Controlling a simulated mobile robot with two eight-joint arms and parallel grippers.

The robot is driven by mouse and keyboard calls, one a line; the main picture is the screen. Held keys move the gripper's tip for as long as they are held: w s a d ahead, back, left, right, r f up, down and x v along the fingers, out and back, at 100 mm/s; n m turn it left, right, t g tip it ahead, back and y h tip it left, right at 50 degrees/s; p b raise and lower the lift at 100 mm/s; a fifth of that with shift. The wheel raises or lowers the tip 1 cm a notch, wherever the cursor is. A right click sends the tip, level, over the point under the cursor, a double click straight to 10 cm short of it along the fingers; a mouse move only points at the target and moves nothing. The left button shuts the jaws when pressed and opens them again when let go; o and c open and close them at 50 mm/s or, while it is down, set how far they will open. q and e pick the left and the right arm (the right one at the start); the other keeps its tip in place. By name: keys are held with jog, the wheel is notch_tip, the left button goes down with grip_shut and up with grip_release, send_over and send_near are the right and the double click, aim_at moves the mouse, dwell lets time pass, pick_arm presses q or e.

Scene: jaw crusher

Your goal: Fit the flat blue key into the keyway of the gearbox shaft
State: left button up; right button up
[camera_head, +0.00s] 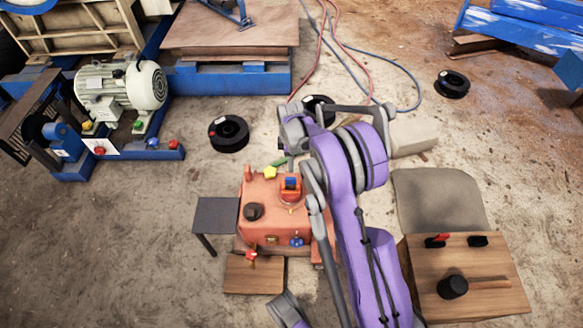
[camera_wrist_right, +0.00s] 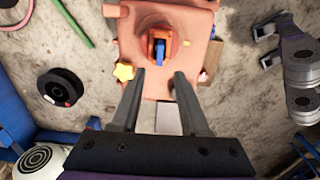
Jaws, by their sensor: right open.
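The orange gearbox (camera_head: 263,222) stands in the lower middle of the head view, and its top fills the upper middle of the wrist view (camera_wrist_right: 195,60). On it is an orange upright shaft part with a narrow flat blue piece (camera_wrist_right: 159,52), apparently the key; it also shows in the head view (camera_head: 292,183). I cannot tell how deep it sits in the keyway. My right gripper (camera_wrist_right: 160,75) is open and empty, its fingers on either side of the line to the blue piece and apart from it. A grey part, probably my left gripper (camera_wrist_right: 266,46), shows at the right; its jaws are unclear.
A yellow star knob (camera_head: 270,172) and a black knob (camera_head: 253,211) are by the shaft. A small dark table (camera_head: 214,214) stands left. Black spools (camera_head: 228,133) and hoses (camera_head: 345,55) lie on the floor behind.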

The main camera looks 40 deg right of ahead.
jog(key=s+a+r+m+t, duration=0.1)
jog(key=s+a+r+m, duration=0.1)
jog(key=s+a+r, duration=0.3)
jog(key=s+a+r+m+t, duration=0.1)
jog(key=s+a+r+m, duration=0.15)
jog(key=a+r, duration=0.55)
jog(key=s+a+m+t, duration=0.1)
jog(key=s+a, duration=0.3)
jog(key=s, duration=0.4)
jog(key=s+a+r+m+t, duration=0.1)
jog(key=s+a+m, duration=0.3)
jog(key=s, duration=0.5)
jog(key=shift+a, duration=0.65)
jog(key=shift+r+m, duration=0.1)
jog(key=shift+m, duration=0.15)
